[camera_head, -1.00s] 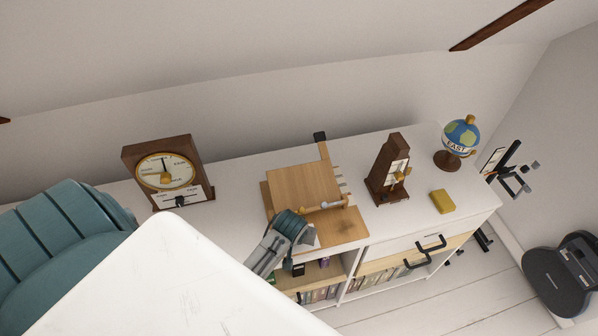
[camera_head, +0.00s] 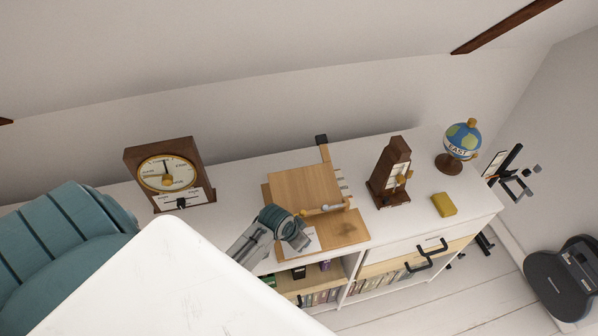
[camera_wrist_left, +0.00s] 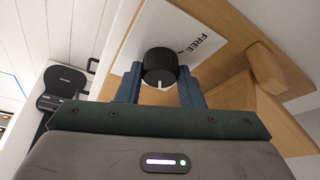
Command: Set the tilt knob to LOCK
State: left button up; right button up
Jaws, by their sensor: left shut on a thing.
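The tilt knob (camera_wrist_left: 159,68) is a black ribbed cylinder with a white pointer line, seen in the left wrist view. It sits in front of a white plate (camera_wrist_left: 205,38) printed FREE; no LOCK mark is readable. The pointer line faces the bottom of that view, away from the FREE word. My left gripper (camera_wrist_left: 160,84) has a blue-grey finger on each side of the knob and is shut on it. In the head view my left gripper (camera_head: 302,242) is at the front of the wooden tilting stand (camera_head: 305,190), and the knob is hidden there. My right gripper is not in view.
A wooden clock (camera_head: 168,172) stands left of the stand. A metronome-like wooden piece (camera_head: 390,172), a yellow block (camera_head: 444,204) and a globe (camera_head: 461,139) stand to its right. Black drawer handles (camera_head: 425,254) jut from the cabinet front.

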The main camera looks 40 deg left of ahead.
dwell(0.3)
pick_arm(q)
jog(key=o, duration=1)
jog(key=b+v, duration=0.2)
jog(key=v, duration=0.8)
jog(key=shift+r+b, duration=0.35)
jog(key=shift+r, duration=0.05)
jog(key=shift+s, duration=0.2)
